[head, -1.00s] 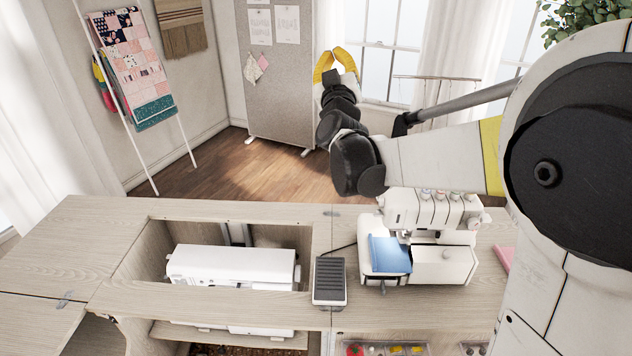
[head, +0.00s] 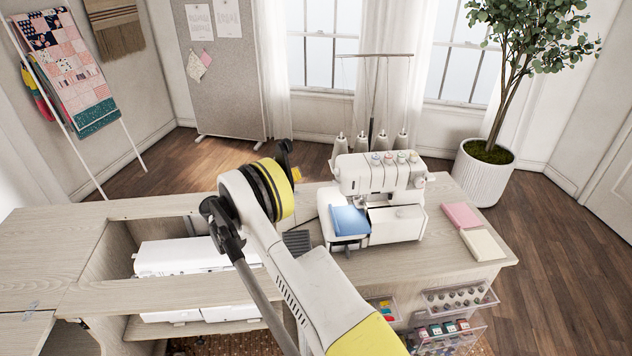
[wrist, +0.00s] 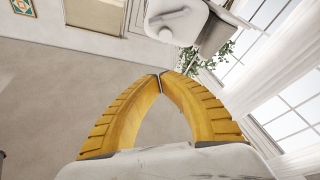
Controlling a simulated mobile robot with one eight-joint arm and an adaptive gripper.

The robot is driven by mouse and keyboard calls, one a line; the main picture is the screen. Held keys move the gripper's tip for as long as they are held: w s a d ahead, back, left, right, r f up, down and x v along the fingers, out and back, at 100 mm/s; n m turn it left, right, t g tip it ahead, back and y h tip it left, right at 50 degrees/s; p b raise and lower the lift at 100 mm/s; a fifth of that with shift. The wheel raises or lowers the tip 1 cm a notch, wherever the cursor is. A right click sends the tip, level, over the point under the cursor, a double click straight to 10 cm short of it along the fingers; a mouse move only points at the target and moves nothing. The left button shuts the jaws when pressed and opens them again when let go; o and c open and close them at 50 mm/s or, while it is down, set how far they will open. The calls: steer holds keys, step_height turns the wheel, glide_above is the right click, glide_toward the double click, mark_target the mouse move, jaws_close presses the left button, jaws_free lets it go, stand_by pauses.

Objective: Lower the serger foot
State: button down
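The white serger (head: 382,178) stands upright on the cabinet top, right of centre in the head view, with several thread cones behind it. A folded blue cloth (head: 350,221) lies on the left of its bed. The presser foot is too small to make out, and I cannot tell whether it is raised. My gripper (wrist: 160,75) has its two yellow fingers meeting at the tips in the wrist view, with nothing between them. In the head view my arm mostly hides the gripper; a small yellow part shows left of the serger, apart from it in the picture.
A dark foot pedal (head: 297,242) lies left of the serger, partly behind my arm. A white sewing machine (head: 180,257) sits in the cabinet opening. Pink (head: 461,215) and cream (head: 484,246) cloths lie at the right end. A potted plant (head: 484,172) stands beyond.

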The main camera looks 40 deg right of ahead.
mark_target(340, 172)
steer(key=shift+s+a+f+g, duration=0.15)
steer(key=shift+s+f+g, duration=0.15)
steer(key=shift+f, duration=0.25)
steer(key=s+d+b, duration=0.1)
steer(key=d, duration=0.1)
steer(key=s+d+b, duration=0.1)
steer(key=s+d, duration=0.1)
steer(key=d, duration=0.1)
steer(key=s+d+b, duration=0.1)
steer(key=d+b, duration=0.1)
steer(key=d, duration=0.1)
steer(key=shift+s, duration=0.35)
steer(key=shift+s+f, duration=0.25)
